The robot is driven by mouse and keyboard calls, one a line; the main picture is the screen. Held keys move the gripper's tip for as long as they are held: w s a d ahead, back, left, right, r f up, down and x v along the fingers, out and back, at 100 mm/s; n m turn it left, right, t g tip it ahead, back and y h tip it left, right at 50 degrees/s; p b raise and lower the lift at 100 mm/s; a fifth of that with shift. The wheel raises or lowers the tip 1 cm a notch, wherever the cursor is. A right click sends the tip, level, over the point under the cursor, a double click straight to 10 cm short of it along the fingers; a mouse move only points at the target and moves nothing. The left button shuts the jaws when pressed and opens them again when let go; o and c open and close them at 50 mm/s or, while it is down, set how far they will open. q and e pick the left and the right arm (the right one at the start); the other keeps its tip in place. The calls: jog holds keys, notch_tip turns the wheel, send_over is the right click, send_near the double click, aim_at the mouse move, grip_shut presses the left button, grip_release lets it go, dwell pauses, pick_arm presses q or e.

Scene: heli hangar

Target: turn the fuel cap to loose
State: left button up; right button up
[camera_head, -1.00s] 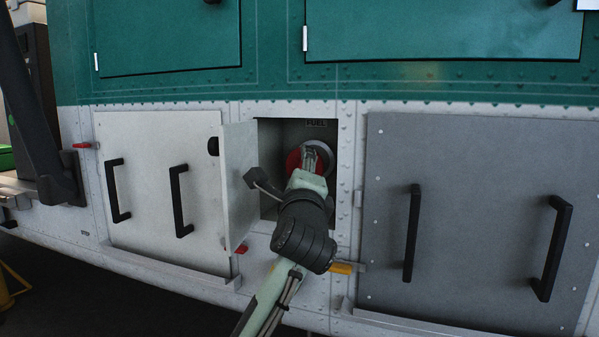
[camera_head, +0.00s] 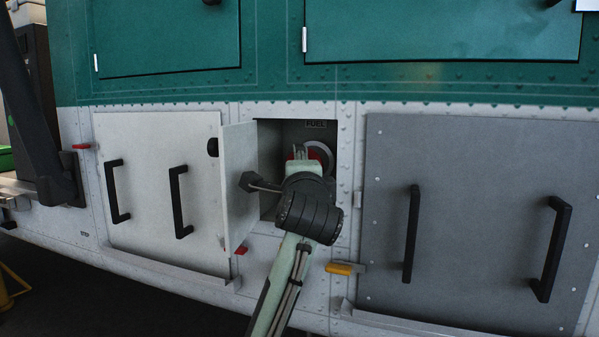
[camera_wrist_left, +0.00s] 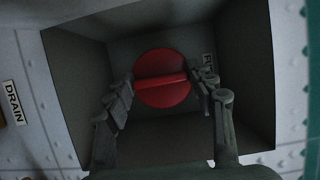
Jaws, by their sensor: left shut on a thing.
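The fuel cap (camera_wrist_left: 163,62) is a round red disc with a raised bar across its middle, inside a recessed grey box marked FUEL. In the left wrist view the bar lies nearly level. My left gripper (camera_wrist_left: 162,88) has a finger at each end of the bar and is shut on the cap. In the head view the left gripper (camera_head: 300,155) reaches into the fuel recess and hides much of the cap (camera_head: 317,156). A round pale rim shows around the cap. My right gripper is in neither view.
The small fuel door (camera_head: 239,185) stands open left of the recess. Closed panels with black handles flank it, a light one (camera_head: 148,190) and a grey one (camera_head: 480,200). A yellow tab (camera_head: 339,269) and red tab (camera_head: 242,250) are below. A DRAIN label (camera_wrist_left: 14,102) is beside the recess.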

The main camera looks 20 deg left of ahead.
pick_arm(q)
jog(key=o, duration=1.2)
jog(key=shift+c, duration=0.2)
jog(key=v, duration=1.2)
jog(key=x, duration=1.2)
